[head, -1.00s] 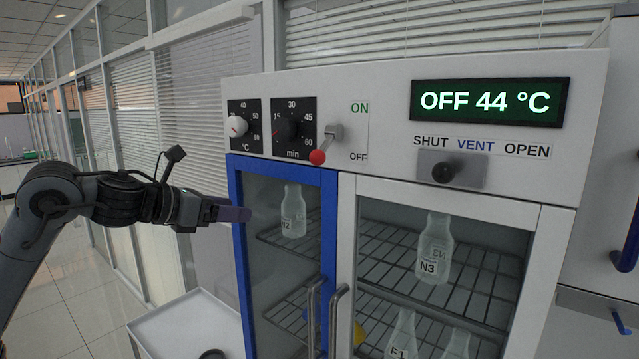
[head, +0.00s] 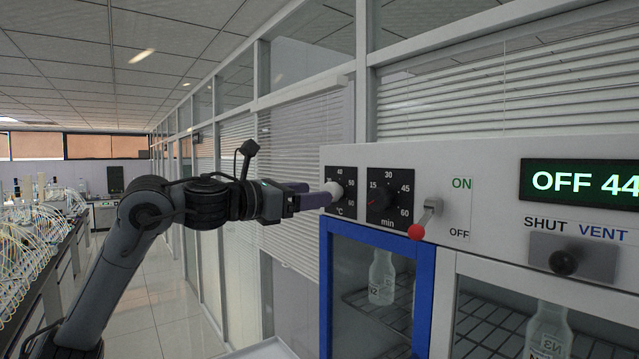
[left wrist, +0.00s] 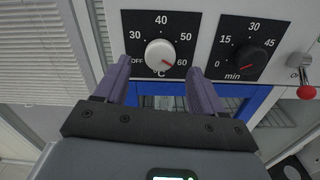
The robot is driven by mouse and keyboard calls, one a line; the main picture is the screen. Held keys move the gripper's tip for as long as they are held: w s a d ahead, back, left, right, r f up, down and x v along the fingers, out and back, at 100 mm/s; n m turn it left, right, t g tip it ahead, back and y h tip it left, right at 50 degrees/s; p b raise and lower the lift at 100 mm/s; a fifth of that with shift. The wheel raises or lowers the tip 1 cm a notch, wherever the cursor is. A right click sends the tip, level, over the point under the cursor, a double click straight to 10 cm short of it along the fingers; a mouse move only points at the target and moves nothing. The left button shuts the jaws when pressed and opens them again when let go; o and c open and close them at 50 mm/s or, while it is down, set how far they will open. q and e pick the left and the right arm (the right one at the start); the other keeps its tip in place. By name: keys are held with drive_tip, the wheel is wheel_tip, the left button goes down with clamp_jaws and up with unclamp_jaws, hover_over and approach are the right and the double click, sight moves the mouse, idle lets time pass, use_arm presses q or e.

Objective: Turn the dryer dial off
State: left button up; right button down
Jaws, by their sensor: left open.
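The white temperature dial (left wrist: 160,53), marked OFF to 60 °C, sits on a black plate; its red pointer is turned toward 60. In the head view the dial (head: 336,189) is partly hidden by my left gripper (head: 318,195). In the left wrist view my left gripper (left wrist: 158,78) is open, its purple fingers to the lower left and lower right of the dial. I cannot tell whether they touch it. The black minutes dial (head: 380,198) is to the right. The dryer display (head: 585,181) reads OFF 44, cut off by the frame.
A red-tipped lever (head: 416,231) beside the minutes dial points down toward OFF. A black vent knob (head: 563,262) is further right. Below is a blue-framed door (head: 424,300) with bottles behind glass. The aisle floor (head: 160,300) on the left is clear.

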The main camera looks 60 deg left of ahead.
use_arm(q)
drive_tip(key=shift+w+a+p, duration=0.2)
drive_tip(key=shift+w+p, duration=0.5)
drive_tip(key=shift+w, duration=0.85)
drive_tip(key=shift+c, duration=0.3)
drive_tip(key=c, duration=1)
